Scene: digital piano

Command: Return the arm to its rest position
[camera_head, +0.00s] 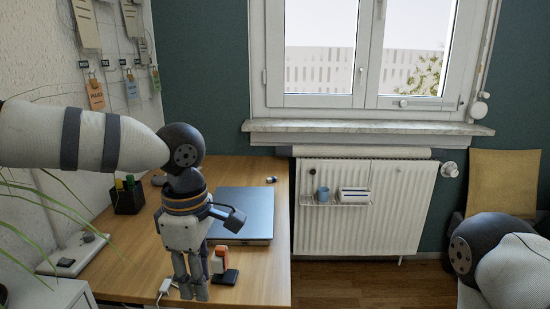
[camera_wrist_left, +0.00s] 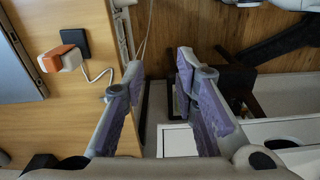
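My left arm comes in from the left in the head view. My left gripper (camera_head: 194,289) points down over the front part of the wooden desk (camera_head: 130,262). In the left wrist view the two purple-padded fingers of the left gripper (camera_wrist_left: 160,66) stand apart with nothing between them, so it is open and empty. Of my right arm only a white and dark link shows at the lower right of the head view; its gripper is out of sight.
A closed laptop (camera_head: 245,213), an orange-and-white block (camera_head: 218,261) and a black square (camera_head: 228,278) lie on the desk near the left gripper. A pen cup (camera_head: 128,199) stands at the left. A radiator (camera_head: 372,215) is beyond the desk. Floor (camera_head: 345,287) shows to its right.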

